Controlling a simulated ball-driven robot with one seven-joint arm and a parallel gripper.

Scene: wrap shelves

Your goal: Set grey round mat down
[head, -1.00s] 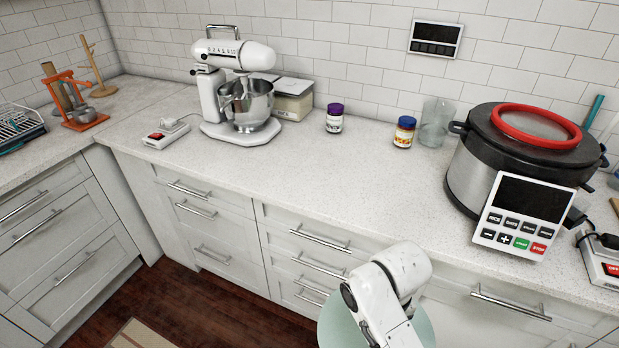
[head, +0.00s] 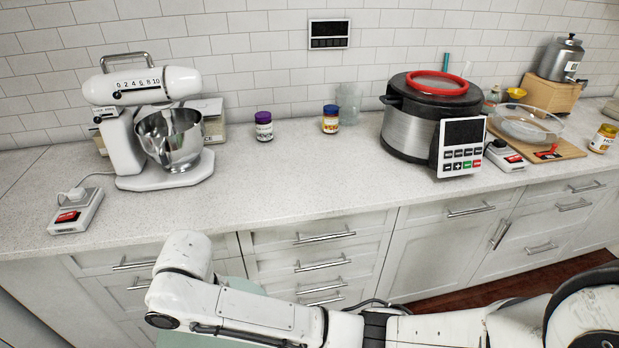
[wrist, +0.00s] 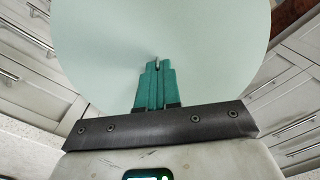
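The round mat (wrist: 215,45) is a flat, pale grey-green disc that fills much of the wrist view. My gripper (wrist: 157,66) has teal fingers, close together at the mat's near part, and they are shut on it. In the head view the mat (head: 243,285) shows only in part behind my white arm, in front of the drawers and below the countertop edge. My fingers are hidden in the head view.
The white countertop (head: 290,185) has free room in front of the purple-lidded jar (head: 263,127) and orange-labelled jar (head: 330,120). A stand mixer (head: 160,130) stands left. A big pressure cooker (head: 410,135) and a board with a glass bowl (head: 528,125) stand right.

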